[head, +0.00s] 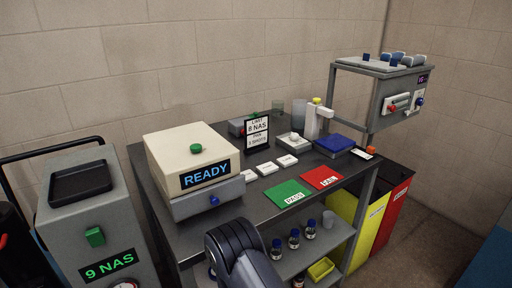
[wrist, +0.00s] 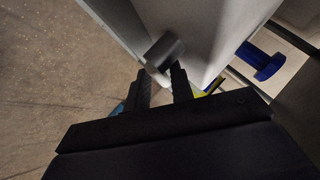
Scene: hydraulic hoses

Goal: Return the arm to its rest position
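My gripper (wrist: 160,82) shows in the wrist view with its two dark fingers spread apart and a gap between them. A short grey cylinder (wrist: 165,50) shows just beyond the fingertips, in front of a pale grey panel (wrist: 205,25). I see nothing clearly clamped between the fingers; whether they touch the cylinder is hard to tell. In the head view, a dark link of my arm (head: 240,255) is at the bottom, in front of the bench; the gripper itself is out of that picture.
The grey bench (head: 235,215) holds a cream READY unit (head: 190,152), green (head: 288,194) and red cards (head: 322,178). A grey 9 NAS unit (head: 85,215) stands left. Yellow (head: 373,222) and red bins (head: 400,200) stand right. A blue knob (wrist: 262,62) shows in the wrist view.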

